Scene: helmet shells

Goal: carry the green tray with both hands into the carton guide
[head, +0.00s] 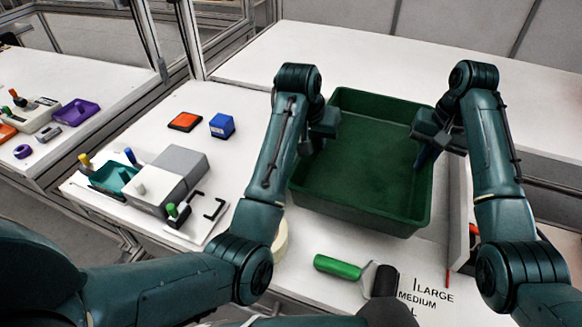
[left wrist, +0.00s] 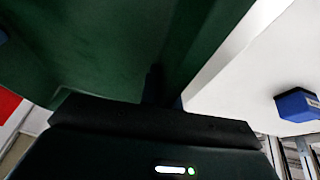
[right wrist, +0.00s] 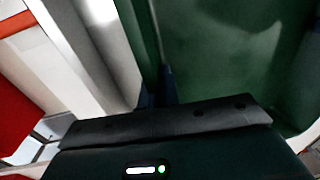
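The green tray (head: 370,170) is empty and sits between my arms in the head view. My left gripper (head: 318,142) is at its left wall; in the left wrist view the tray (left wrist: 90,50) fills the left side, with the gripper's fingers close about the wall. My right gripper (head: 424,152) is at its right wall; in the right wrist view its fingers stand close together at the rim of the tray (right wrist: 225,65). Both look shut on the walls. Whether the tray touches the table is unclear. A pale upright panel (head: 456,205) right of the tray may be the carton guide, partly hidden by my right arm.
A grey box fixture (head: 178,172), a blue block (head: 222,125) and an orange block (head: 185,121) are left. The white table (head: 400,60) behind is clear.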

